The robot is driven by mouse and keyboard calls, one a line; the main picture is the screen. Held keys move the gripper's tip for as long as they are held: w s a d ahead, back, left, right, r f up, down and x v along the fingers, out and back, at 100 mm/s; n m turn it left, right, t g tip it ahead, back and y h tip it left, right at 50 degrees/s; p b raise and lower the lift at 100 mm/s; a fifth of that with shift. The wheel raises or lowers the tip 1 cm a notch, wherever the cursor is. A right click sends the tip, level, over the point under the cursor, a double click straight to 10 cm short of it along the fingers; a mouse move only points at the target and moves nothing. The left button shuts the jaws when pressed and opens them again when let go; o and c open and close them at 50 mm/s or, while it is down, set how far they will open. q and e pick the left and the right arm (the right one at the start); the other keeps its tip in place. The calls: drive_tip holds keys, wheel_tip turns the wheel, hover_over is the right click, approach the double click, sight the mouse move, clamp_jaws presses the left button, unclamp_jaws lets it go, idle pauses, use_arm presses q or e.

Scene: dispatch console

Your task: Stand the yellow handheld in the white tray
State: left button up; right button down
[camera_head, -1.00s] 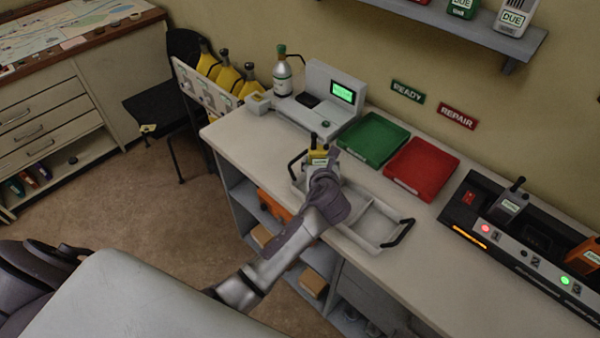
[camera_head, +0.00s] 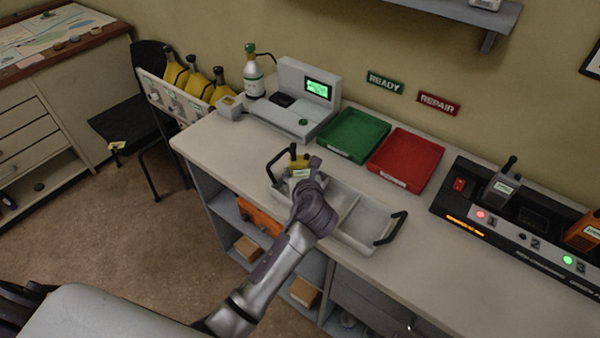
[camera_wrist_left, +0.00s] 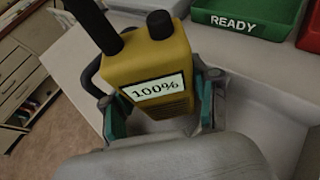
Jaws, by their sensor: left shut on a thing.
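The yellow handheld (camera_head: 299,162) is upright at the left compartment of the white tray (camera_head: 364,241). In the left wrist view the handheld (camera_wrist_left: 150,62) has a black antenna, a black knob and a label reading 100%. My left gripper (camera_head: 301,178) is shut on it, with a finger on each side of its body in the left wrist view (camera_wrist_left: 160,108). The gripper and wrist hide its lower end, so I cannot tell whether it touches the tray floor. The tray's right compartment looks empty. My right gripper is not in view.
A green tray (camera_head: 352,136) and a red tray (camera_head: 407,160) lie behind the white tray. A grey device with a green screen (camera_head: 305,98) stands at back left. A charger (camera_head: 460,210) with handhelds is at right. The white tray has black handles (camera_head: 393,229).

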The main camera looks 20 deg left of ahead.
use_arm(q)
drive_tip(key=o, duration=1.4)
drive_tip(key=shift+a+f, duration=0.1)
drive_tip(key=shift+f, duration=0.05)
drive_tip(key=shift+r, duration=0.2)
drive_tip(key=v, duration=1.2)
drive_tip(key=shift+b, duration=0.4)
